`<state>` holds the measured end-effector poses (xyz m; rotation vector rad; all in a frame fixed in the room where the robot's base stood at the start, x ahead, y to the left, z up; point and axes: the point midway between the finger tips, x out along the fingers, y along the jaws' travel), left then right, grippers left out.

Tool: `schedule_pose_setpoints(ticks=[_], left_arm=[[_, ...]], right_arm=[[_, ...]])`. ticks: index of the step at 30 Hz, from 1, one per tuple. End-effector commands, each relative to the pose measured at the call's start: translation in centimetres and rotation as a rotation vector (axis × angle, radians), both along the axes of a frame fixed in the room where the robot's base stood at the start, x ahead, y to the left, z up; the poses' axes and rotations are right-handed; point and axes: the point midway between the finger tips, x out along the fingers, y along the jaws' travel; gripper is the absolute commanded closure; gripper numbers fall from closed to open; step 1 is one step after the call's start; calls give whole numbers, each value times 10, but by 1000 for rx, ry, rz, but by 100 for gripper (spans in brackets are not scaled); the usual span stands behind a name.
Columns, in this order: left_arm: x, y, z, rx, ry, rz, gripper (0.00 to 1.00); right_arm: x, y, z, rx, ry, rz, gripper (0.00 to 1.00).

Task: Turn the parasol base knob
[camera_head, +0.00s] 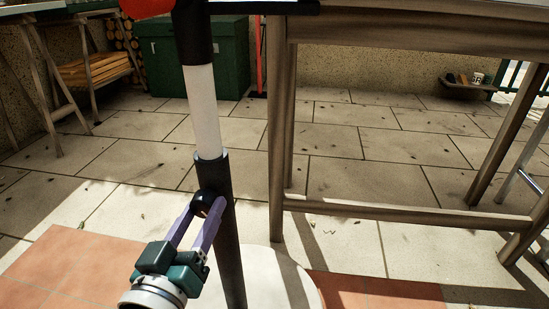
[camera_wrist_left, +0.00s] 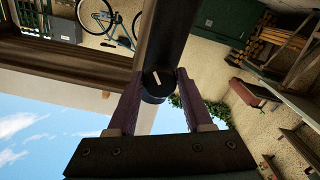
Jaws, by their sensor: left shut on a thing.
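The parasol base knob (camera_head: 205,199) is a small black round knob on the side of a dark upright tube (camera_head: 229,252). A pale pole (camera_head: 204,110) comes out of the top of this tube. My left gripper (camera_head: 206,204), with purple fingers, is shut on the knob. In the left wrist view the knob (camera_wrist_left: 158,82) sits between the two fingertips and shows a short white mark on its face. The round pale base plate (camera_head: 270,280) is partly in view at the bottom. My right gripper is not in view.
A wooden table (camera_head: 400,48) with legs and a low rail stands close on the right. A dark green box (camera_head: 228,60) stands behind the pole. A wooden trestle (camera_head: 50,90) is at the far left. Paved floor (camera_head: 340,150) lies open between them.

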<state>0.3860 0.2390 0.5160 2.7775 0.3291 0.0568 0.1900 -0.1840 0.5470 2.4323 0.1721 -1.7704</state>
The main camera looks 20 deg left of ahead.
Motion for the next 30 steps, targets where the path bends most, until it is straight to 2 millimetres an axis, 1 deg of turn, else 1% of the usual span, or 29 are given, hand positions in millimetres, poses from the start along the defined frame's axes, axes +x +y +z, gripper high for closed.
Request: schedule_pose_setpoints(ticks=[6, 15, 21, 30], left_arm=[[0, 1, 0, 198, 47, 1, 100], [0, 2, 1, 430, 102, 0, 100], [0, 2, 0, 531, 127, 0, 100], [0, 2, 0, 601, 143, 0, 100]], right_arm=[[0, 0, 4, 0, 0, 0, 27], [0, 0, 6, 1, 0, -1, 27], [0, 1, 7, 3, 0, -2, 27], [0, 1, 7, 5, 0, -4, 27]])
